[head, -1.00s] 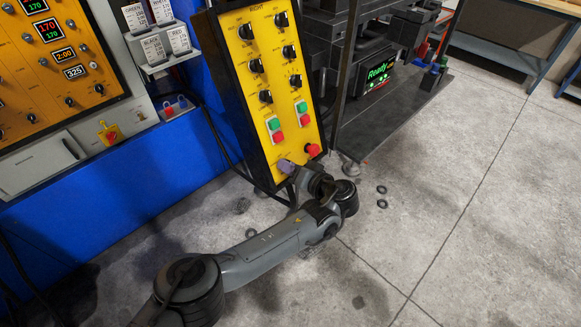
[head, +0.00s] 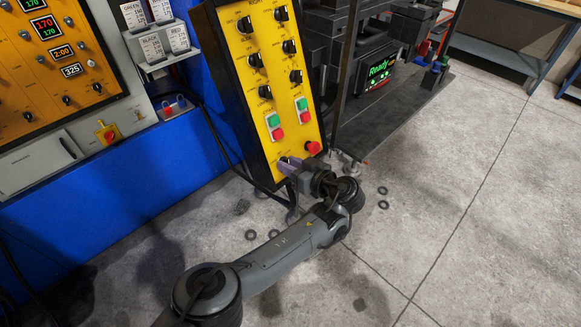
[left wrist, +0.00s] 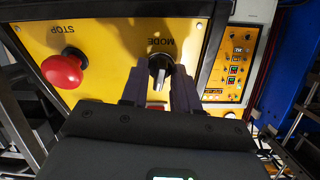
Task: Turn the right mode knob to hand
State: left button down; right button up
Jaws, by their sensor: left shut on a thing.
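The mode knob (left wrist: 160,68) is a black knob under the label MODE on the yellow right panel (head: 262,75). It shows in the left wrist view between the two dark fingers of my left gripper (left wrist: 159,86), which is shut on it. My right gripper is not in view.
The red stop button (head: 313,148) is close beside the gripper; it also shows in the left wrist view (left wrist: 62,71). Green and red buttons (head: 274,120) and several black knobs sit higher on the panel. The press (head: 385,90) stands behind. The floor in front is clear except for small rings.

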pick_arm(q)
jog(key=shift+d+r+n+g+b, duration=0.1)
jog(key=shift+n+g+b, duration=0.4)
jog(key=shift+n+b, duration=4.75)
jog(key=shift+n+y+p, duration=0.3)
jog(key=shift+n+p, duration=0.35)
jog(key=c, duration=1.2)
grip_release()
